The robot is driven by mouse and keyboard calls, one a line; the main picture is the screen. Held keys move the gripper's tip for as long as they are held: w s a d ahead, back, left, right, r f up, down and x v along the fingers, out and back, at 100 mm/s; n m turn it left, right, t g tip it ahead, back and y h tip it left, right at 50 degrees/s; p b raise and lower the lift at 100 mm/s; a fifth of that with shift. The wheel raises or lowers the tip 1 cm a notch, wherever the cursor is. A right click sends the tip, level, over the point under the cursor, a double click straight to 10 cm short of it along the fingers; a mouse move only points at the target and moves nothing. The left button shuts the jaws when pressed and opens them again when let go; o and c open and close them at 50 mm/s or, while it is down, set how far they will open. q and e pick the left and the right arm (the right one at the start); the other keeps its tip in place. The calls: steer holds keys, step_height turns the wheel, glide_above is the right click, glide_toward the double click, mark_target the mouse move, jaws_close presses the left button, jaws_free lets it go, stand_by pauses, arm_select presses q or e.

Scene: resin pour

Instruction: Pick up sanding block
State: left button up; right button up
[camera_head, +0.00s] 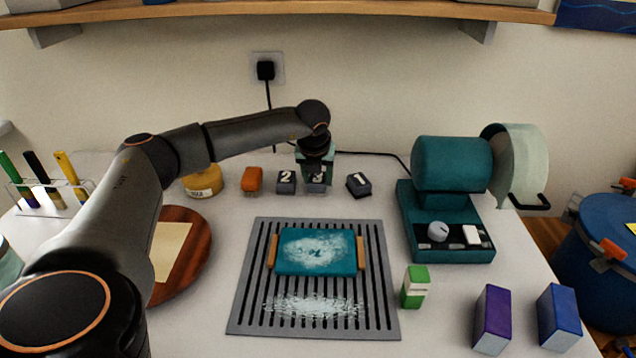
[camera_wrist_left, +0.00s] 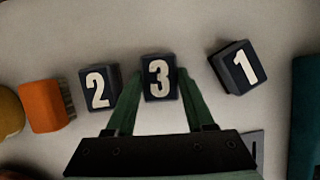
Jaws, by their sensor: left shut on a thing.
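Three dark sanding blocks with white numbers stand in a row at the back of the table. Block 3 (camera_head: 316,187) is between block 2 (camera_head: 286,182) and block 1 (camera_head: 358,185). My left gripper (camera_head: 316,178) points down from above and is shut on block 3. In the left wrist view, its green fingers press on both sides of block 3 (camera_wrist_left: 159,78), with block 2 (camera_wrist_left: 98,88) and the tilted block 1 (camera_wrist_left: 236,68) apart from them. I cannot tell whether block 3 touches the table. My right gripper is not in view.
An orange brush (camera_head: 251,180) and a yellow jar (camera_head: 203,181) stand left of the blocks. A slotted grey rack (camera_head: 245,300) bears a teal board (camera_head: 318,252) in front. A teal machine (camera_head: 450,175) stands right. A shelf (camera_head: 250,17) hangs above.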

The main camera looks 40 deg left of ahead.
mark_target(318, 178)
arm_select(q)
jaws_close()
steer(key=shift+r, duration=0.15)
steer(key=shift+r, duration=0.25)
step_height(318, 178, up, 2)
steer(key=shift+r, duration=0.1)
steer(key=s+d+r+b, duration=0.2)
steer(key=s+d+r, duration=0.4)
steer(key=s+r, duration=0.4)
steer(key=s, duration=0.2)
steer(key=shift+s, duration=0.35)
